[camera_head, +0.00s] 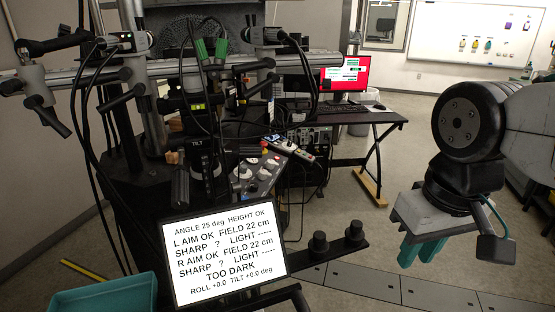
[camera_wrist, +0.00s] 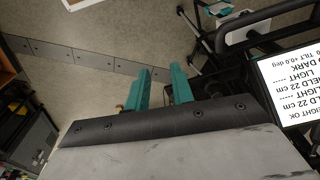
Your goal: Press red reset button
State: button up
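A grey control box (camera_head: 254,178) with several pale knobs stands in the middle of the head view, behind the text screen. A small red spot (camera_head: 264,145) shows near its top edge; it is too small to tell whether it is the reset button. My gripper (camera_head: 421,254) hangs at the right of the head view, well apart from the box, its green fingers pointing down. In the wrist view my gripper (camera_wrist: 160,90) has a gap between its fingers, with nothing held. No button shows in the wrist view.
A text screen (camera_head: 223,255) reading "TOO DARK" stands in front of the box; it also shows in the wrist view (camera_wrist: 292,88). A black arm with knobs (camera_head: 330,247) juts right from the rig. A teal bin (camera_head: 104,296) is at lower left. Open floor lies around my gripper.

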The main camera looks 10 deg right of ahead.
grip_shut()
dwell(1.5)
